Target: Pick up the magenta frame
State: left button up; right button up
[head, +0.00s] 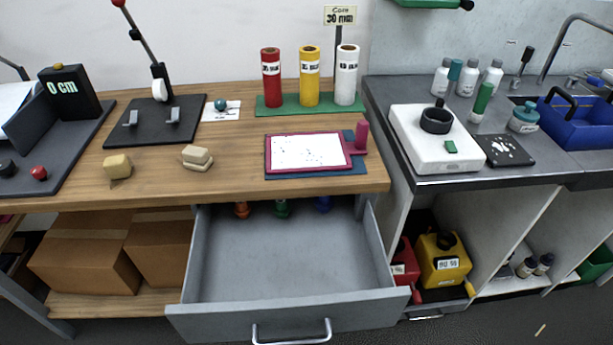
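The magenta frame (269,168) lies flat near the right front of the wooden table, on a dark blue mat (359,170). Its inside is a white panel with small dark specks. An upright magenta grip (362,134) stands at its right end. Neither of my grippers shows in the head view.
A grey drawer (285,268) stands open below the frame. Behind the frame, red, yellow and white rolls stand on a green base (290,109). A black press stand (150,135) and beige blocks (197,157) are to the left. A grey counter with bottles is at right.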

aim_at(324, 151)
jog(key=l, duration=0.7)
jog(key=k+l, duration=0.15)
jog(key=l, duration=1.25)
jog(key=k+u, duration=0.05)
